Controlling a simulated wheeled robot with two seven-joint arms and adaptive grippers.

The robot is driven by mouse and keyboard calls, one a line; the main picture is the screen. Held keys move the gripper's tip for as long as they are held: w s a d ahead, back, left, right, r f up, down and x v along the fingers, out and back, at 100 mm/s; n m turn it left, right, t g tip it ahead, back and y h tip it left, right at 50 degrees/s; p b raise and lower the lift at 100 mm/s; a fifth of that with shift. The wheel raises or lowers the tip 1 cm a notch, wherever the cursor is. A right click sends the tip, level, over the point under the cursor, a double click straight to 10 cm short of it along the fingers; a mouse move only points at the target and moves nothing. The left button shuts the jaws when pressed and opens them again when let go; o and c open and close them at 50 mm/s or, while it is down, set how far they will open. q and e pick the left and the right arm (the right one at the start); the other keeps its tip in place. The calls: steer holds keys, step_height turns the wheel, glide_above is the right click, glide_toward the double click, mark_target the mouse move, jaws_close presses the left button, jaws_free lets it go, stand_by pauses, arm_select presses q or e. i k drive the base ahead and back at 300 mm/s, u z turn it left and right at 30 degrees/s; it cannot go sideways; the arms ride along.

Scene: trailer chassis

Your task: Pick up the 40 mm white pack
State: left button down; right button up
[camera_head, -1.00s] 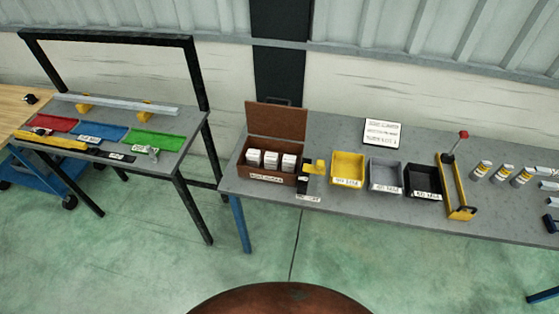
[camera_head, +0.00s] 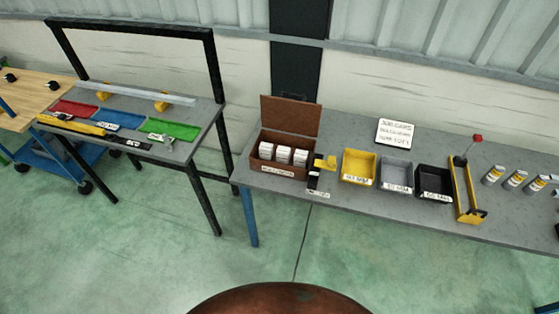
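Several white packs (camera_head: 283,154) stand in a row inside an open brown wooden box (camera_head: 266,170) at the left end of the right-hand grey table. The box lid is raised at the back, and a label is on its front. I cannot read which pack is the 40 mm one. Neither of my grippers is in view.
A yellow-and-black tool (camera_head: 319,171) stands right beside the box. Yellow (camera_head: 358,179), grey (camera_head: 394,186) and black (camera_head: 433,195) bins, a yellow fixture (camera_head: 467,204) and several cylinders (camera_head: 515,180) line the table (camera_head: 360,206). A second table (camera_head: 188,150) stands left. Green floor is clear.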

mark_target(283, 154)
steer(key=z, duration=0.1)
steer(key=k, duration=0.35)
steer(key=u, duration=1.25)
steer(key=i, duration=1.25)
steer(key=z, duration=0.25)
